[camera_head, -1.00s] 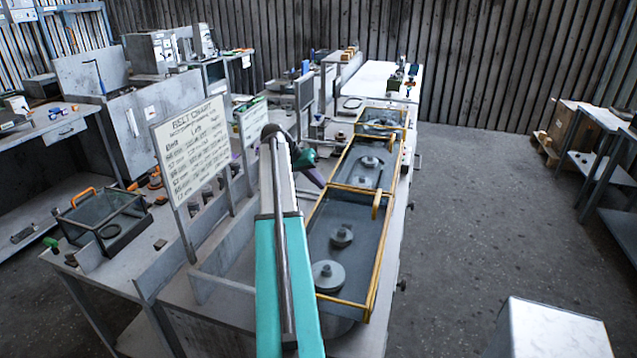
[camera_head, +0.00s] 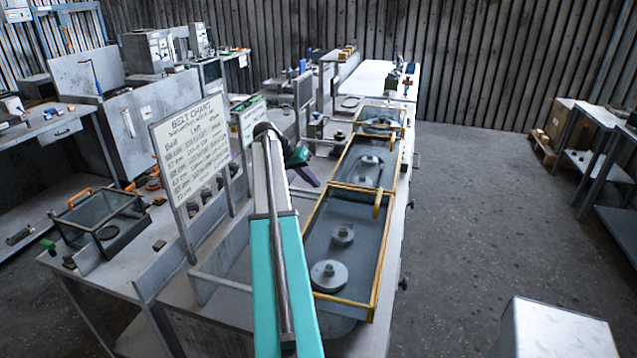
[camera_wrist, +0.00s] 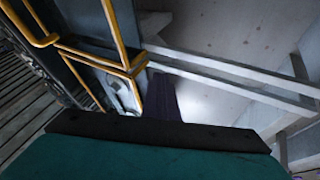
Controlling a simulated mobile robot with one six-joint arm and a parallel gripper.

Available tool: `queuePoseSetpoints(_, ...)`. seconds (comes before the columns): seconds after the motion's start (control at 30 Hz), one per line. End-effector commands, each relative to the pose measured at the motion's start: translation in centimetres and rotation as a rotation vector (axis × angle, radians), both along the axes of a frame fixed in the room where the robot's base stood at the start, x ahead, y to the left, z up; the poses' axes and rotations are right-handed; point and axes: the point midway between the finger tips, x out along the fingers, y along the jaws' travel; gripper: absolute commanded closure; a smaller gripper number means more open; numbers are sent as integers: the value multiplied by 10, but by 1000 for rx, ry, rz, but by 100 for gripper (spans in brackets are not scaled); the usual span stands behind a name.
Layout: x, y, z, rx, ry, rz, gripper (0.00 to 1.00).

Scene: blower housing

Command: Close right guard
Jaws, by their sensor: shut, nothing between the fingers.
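Yellow-framed clear guards run along the bench. The near guard (camera_head: 372,262) lies over a grey bay with two pulleys. The middle guard (camera_head: 392,172) lies over another bay with pulleys, and a smaller far guard (camera_head: 402,117) is behind it. I cannot tell which one is the right guard, or whether each is fully down. My gripper (camera_head: 316,182) is shut and empty, just left of the middle guard's frame. In the wrist view its dark purple fingers (camera_wrist: 165,95) show beside a yellow frame corner (camera_wrist: 130,68); contact is unclear.
A belt chart board (camera_head: 192,150) stands left of my arm. A clear box with orange handles (camera_head: 100,222) sits at the left. A pale block (camera_head: 550,330) is at the lower right. The floor right of the bench is open.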

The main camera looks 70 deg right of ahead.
Motion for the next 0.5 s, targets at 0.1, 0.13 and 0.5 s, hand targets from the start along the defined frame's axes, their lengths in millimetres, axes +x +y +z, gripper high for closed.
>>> queuePoseSetpoints(0.1,11,4,6,-3,-3,2,100)
queuePoseSetpoints(0.13,12,6,9,-4,-4,3,100)
queuePoseSetpoints(0.5,35,28,49,-2,-5,4,100)
